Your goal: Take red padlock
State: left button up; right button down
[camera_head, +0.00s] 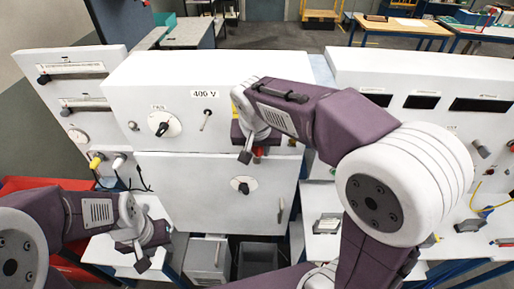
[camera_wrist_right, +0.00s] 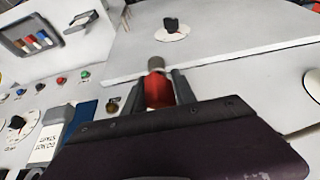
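The red padlock (camera_wrist_right: 158,90) shows in the right wrist view, with a red body and a grey part at its far end. My right gripper (camera_wrist_right: 159,88) has one dark finger on each side of it; I cannot tell whether they press on it. In the head view, the padlock (camera_head: 258,153) is a small red patch, mostly hidden by my right gripper (camera_head: 247,156), at the lower edge of the upper white cabinet (camera_head: 190,80). My left gripper (camera_head: 141,262) is low at the left, away from the padlock; its finger gap is unclear.
A lower cabinet door (camera_head: 215,205) with a black rotary knob (camera_head: 243,186) is below the padlock. Another panel (camera_head: 440,75) stands at the right. A grey box (camera_head: 207,262) is on the floor. Several coloured buttons (camera_wrist_right: 61,80) lie left of the gripper in the wrist view.

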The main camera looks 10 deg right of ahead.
jog(key=shift+w+r+p, duration=0.3)
jog(key=shift+r+p, duration=0.2)
jog(key=shift+r, duration=0.25)
jog(key=shift+r+p, duration=0.35)
jog(key=shift+r, duration=0.1)
jog(key=p+v, duration=0.2)
jog(key=v, duration=0.1)
jog(key=p+v, duration=0.1)
jog(key=shift+w+d+r+p, duration=0.2)
jog(key=shift+w+r+p, duration=0.1)
jog(key=shift+p, duration=0.05)
jog(key=shift+f, duration=0.2)
jog(key=shift+w+f, duration=0.1)
jog(key=shift+w, duration=0.05)
